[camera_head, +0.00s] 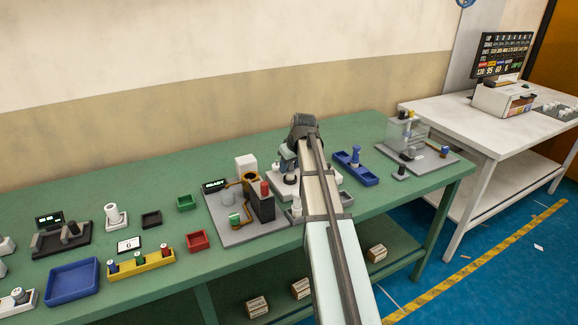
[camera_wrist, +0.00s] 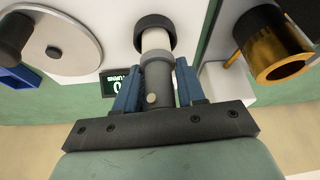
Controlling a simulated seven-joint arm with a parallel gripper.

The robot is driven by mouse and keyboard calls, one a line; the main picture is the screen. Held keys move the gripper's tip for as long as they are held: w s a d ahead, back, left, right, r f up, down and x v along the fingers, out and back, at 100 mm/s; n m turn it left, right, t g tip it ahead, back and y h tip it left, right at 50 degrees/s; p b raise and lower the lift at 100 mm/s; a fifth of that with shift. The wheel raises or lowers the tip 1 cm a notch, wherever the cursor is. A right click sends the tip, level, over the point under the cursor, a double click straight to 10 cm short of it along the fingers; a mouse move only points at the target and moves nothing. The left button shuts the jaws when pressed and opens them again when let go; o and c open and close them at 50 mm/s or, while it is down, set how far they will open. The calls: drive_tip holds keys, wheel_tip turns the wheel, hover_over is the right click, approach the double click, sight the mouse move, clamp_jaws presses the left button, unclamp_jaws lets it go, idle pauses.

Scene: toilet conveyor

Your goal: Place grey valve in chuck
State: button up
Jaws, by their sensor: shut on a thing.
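In the wrist view my gripper (camera_wrist: 157,75) is shut on the grey valve (camera_wrist: 158,82), with one blue finger on each side of its grey body. The valve's pale end (camera_wrist: 156,41) points away from the gripper, toward a black ring-shaped chuck (camera_wrist: 154,22) on a white base. The pale end overlaps the ring's opening; I cannot tell how deep it sits inside. In the head view my gripper (camera_head: 287,158) is over the white station (camera_head: 278,183) on the green table, and my arm hides the valve and most of that station.
A grey station (camera_head: 240,232) with a brass ring (camera_wrist: 285,60) stands close beside the gripper. A round disc (camera_wrist: 62,38) is on the other side in the wrist view. A blue tray (camera_head: 355,175) lies right of my arm. The green table (camera_head: 150,210) has bare patches.

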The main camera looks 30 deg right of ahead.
drive_tip(key=shift+f, duration=0.1)
drive_tip(key=o, duration=1.1)
drive_tip(key=v, duration=1.2)
